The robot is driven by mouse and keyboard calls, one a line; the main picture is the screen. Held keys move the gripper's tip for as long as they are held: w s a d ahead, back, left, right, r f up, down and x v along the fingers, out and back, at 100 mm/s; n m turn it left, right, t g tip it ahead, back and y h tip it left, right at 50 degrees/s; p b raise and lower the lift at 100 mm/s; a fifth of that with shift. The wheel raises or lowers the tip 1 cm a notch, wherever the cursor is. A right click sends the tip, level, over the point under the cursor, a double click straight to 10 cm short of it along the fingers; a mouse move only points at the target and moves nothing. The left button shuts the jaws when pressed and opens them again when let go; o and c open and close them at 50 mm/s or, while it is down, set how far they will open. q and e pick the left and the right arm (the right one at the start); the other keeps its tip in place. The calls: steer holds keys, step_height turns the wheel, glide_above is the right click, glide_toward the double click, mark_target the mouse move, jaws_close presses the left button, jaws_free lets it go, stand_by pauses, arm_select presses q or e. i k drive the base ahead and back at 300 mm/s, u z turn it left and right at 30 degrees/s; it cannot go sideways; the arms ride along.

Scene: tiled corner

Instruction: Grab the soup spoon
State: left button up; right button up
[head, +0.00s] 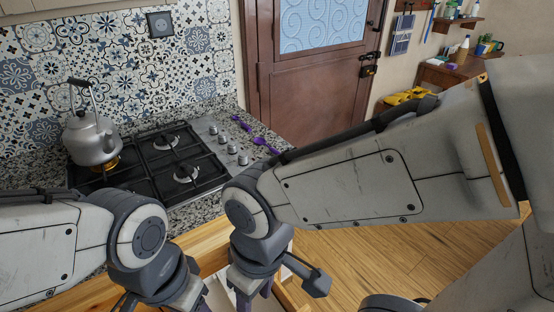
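Two purple utensils lie on the granite counter just right of the stove in the head view. The nearer one (265,145) is close to my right arm, and the farther one (240,122) lies behind it. I cannot tell which is the soup spoon. My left gripper (183,302) is at the bottom edge, with its fingertips cut off. My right gripper (253,298) is at the bottom centre, below and apart from the utensils, and its fingers are mostly hidden. I cannot see whether either gripper is open or shut.
A metal kettle (91,137) stands on the left back burner of the gas stove (205,133). The wooden counter front (208,245) runs below my arms. A brown door (312,95) is behind. Wooden floor (395,262) is clear at right.

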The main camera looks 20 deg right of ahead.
mark_target(259, 140)
steer(key=k, duration=0.8)
steer(key=z, duration=1.6)
steer(key=i, duration=2.3)
steer(key=u, duration=2.7)
steer(key=i, duration=0.5)
steer(key=u, duration=0.05)
